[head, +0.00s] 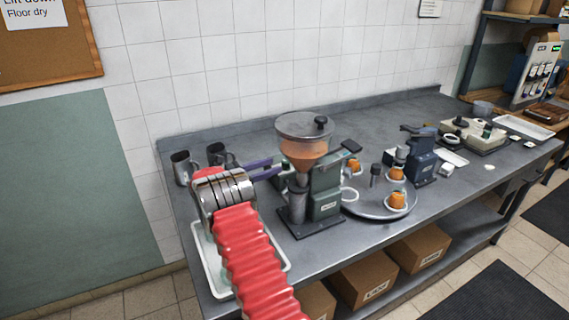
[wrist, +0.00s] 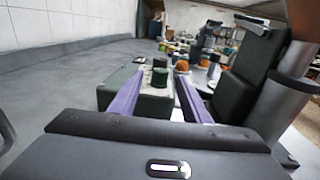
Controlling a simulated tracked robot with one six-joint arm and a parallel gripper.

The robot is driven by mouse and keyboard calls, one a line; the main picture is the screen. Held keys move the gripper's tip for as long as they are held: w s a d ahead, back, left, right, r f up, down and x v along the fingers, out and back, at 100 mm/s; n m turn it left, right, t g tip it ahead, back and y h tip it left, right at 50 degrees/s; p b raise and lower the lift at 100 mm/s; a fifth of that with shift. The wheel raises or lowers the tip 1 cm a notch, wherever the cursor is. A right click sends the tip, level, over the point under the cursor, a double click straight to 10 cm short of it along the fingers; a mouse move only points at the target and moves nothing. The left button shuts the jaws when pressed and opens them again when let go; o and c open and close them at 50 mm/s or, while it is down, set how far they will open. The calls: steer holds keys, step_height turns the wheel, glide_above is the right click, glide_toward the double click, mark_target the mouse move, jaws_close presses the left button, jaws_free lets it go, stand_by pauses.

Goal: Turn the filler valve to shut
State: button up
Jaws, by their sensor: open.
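The filler (head: 325,190) stands on the bench with a round hopper (head: 304,148) of orange filling above a grey-green body. A black lever handle (head: 350,146) sticks out at its upper right; a black-topped lever part also shows at the right of the wrist view (wrist: 262,24). My gripper (head: 281,168) is at the filler's left side, just below the hopper, its two purple fingers apart and empty. I cannot tell the valve's setting.
Two metal mugs (head: 182,168) stand at the back left, and a white tray (head: 205,262) lies below my arm. Right of the filler, a round turntable (head: 370,207) holds orange jars (head: 396,200). A blue-grey machine (head: 420,157) stands beyond. The back of the bench is mostly clear.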

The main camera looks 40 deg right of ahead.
mark_target(285, 161)
steer(key=x, duration=0.7)
steer(key=shift+c, duration=0.6)
steer(key=shift+a, duration=0.1)
steer(key=c, duration=0.9)
